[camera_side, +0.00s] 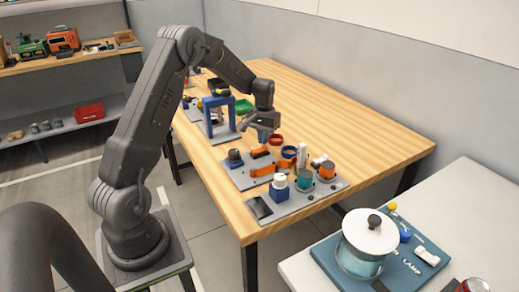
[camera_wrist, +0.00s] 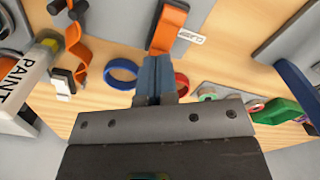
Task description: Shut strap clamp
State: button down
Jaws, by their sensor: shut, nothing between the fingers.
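In the wrist view an orange strap (camera_wrist: 168,28) with a dark band end lies on a grey board, beside a small white label I cannot read. A second orange strap piece (camera_wrist: 78,52), with a black knob and a white-ended tab, is to the left. Orange strap parts (camera_side: 262,171) also show on the grey board in the side view. My gripper (camera_wrist: 157,60) is shut and empty, its fingertips close to the near end of the first strap; contact is unclear. In the side view my gripper (camera_side: 264,136) is above the board's back edge.
A blue ring (camera_wrist: 121,72) and a red ring (camera_wrist: 181,85) lie close to the fingers. A white container marked PAINT (camera_wrist: 15,85) stands at left. A blue frame (camera_side: 219,117) stands behind. The wooden table (camera_side: 350,125) is clear at right.

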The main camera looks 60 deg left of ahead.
aim_at(264, 147)
jog(key=shift+f, duration=1)
dwell(0.3)
jog(key=shift+r, duration=3.55)
